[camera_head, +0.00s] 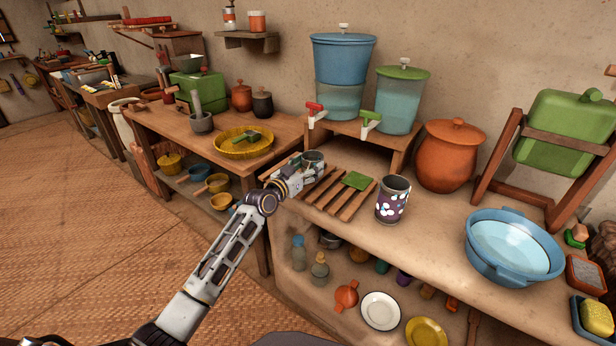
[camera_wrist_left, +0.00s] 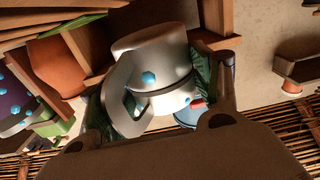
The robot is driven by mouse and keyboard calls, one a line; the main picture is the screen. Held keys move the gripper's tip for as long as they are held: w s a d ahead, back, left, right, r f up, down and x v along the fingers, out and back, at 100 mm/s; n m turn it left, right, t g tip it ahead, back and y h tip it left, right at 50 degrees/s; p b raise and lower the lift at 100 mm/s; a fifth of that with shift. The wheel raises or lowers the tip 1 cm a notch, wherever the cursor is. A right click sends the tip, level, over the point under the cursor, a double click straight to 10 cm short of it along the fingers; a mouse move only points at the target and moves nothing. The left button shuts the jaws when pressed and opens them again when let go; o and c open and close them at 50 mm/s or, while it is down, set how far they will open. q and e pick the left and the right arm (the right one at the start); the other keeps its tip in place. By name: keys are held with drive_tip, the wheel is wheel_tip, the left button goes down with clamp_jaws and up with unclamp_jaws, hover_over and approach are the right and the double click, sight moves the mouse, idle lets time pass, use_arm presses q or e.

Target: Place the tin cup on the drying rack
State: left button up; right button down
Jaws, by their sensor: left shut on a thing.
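The tin cup (camera_head: 313,157) is grey metal. In the left wrist view the cup (camera_wrist_left: 152,62) shows blue dots and a loop handle. My left gripper (camera_head: 303,171) is shut on it, with a finger on each side of the cup. The drying rack (camera_head: 331,197) is a set of wooden slats on the counter, with a green square item (camera_head: 357,180) on its right part. The cup is at the rack's far left end; I cannot tell whether it touches the slats. My right gripper is out of view.
A purple dotted tumbler (camera_head: 392,203) stands just right of the rack. Behind are two water dispensers (camera_head: 340,75) on a wooden stand (camera_head: 358,138) and a clay pot (camera_head: 449,158). A blue basin (camera_head: 512,247) sits further right. Bare counter lies between tumbler and basin.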

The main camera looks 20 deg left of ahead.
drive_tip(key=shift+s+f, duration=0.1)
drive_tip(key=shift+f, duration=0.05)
use_arm(q)
drive_tip(key=shift+f, duration=0.35)
drive_tip(key=shift+f+b, duration=0.75)
drive_tip(key=shift+f, duration=0.85)
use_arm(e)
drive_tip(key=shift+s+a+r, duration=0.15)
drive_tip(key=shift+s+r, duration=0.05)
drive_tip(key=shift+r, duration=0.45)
use_arm(q)
drive_tip(key=o, duration=0.6)
drive_tip(key=shift+c, duration=0.2)
drive_tip(key=o, duration=0.4)
drive_tip(key=shift+o, duration=0.2)
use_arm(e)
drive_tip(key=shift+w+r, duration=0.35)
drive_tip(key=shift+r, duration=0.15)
